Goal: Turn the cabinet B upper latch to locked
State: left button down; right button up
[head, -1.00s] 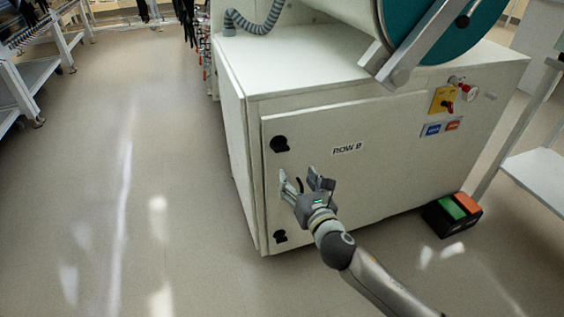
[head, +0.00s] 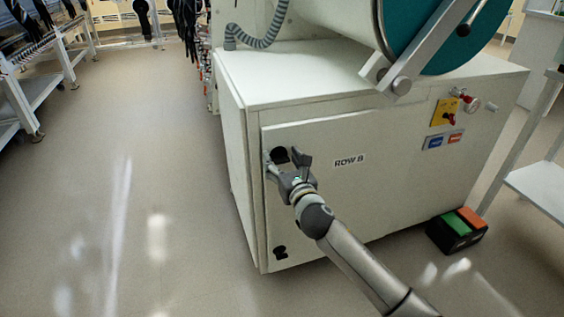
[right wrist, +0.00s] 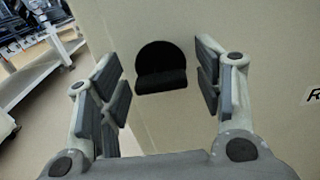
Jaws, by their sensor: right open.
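The upper latch (head: 280,154) is a black round knob with a grip bar, near the upper left corner of the white cabinet door (head: 345,205) labelled ROW B. My right gripper (head: 288,160) is at this latch and partly covers it. In the right wrist view the latch (right wrist: 161,68) lies between the two open fingers (right wrist: 162,88), with a gap on each side. Its grip bar looks roughly level in that view. A second black latch (head: 280,252) is near the door's lower left corner. My left gripper is not in view.
A yellow switch plate with a red knob (head: 446,112) is at the cabinet's upper right. A green and orange foot pedal (head: 457,230) is on the floor at right. A white side table (head: 540,185) stands further right.

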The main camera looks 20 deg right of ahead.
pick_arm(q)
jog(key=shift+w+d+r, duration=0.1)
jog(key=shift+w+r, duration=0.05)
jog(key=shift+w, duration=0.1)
pick_arm(e)
jog(key=shift+w, duration=0.25)
